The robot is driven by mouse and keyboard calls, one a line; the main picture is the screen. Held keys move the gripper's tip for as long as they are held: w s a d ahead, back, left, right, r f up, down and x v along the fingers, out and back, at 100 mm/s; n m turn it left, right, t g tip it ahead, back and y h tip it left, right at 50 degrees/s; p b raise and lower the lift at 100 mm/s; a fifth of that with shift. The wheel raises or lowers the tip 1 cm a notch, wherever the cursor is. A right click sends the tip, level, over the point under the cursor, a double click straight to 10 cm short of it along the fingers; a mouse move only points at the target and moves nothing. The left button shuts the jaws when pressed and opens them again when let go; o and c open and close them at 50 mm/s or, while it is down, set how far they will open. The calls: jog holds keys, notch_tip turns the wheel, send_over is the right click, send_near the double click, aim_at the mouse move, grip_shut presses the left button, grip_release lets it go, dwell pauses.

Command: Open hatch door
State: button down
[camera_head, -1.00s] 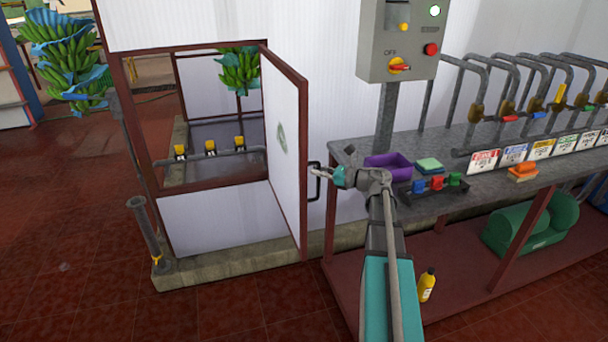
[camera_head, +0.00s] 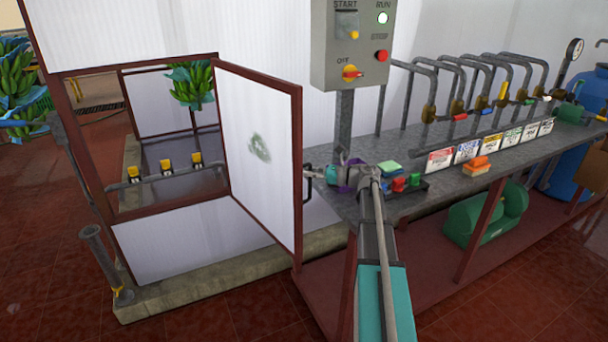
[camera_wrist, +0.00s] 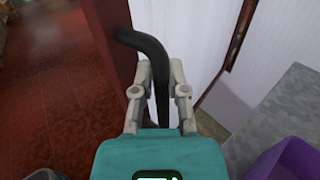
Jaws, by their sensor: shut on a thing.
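The hatch door (camera_head: 255,145) is a white panel in a dark red frame, hinged at its left edge. It stands swung outward from the hatch opening (camera_head: 165,165) in the white wall. A black bar handle (camera_head: 307,188) sits at its right edge. My gripper (camera_head: 312,173) reaches the handle from the right. In the wrist view, the fingers of my gripper (camera_wrist: 161,80) are shut around the black handle (camera_wrist: 152,55). The red door edge (camera_wrist: 110,35) lies just beyond the handle. The lower part of the handle is hidden by my gripper.
A grey metal bench (camera_head: 420,210) stands on the right, with a purple bin (camera_head: 346,188), coloured blocks and signs on it. A grey control box (camera_head: 352,45) stands above it. A short pipe post (camera_head: 105,262) stands left. Red tiled floor is clear in front.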

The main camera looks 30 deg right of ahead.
jog(key=shift+r, duration=0.1)
jog(key=c, duration=0.6)
grip_release()
jog(key=shift+a, duration=0.1)
jog(key=shift+c, duration=0.2)
jog(key=v, duration=1.2)
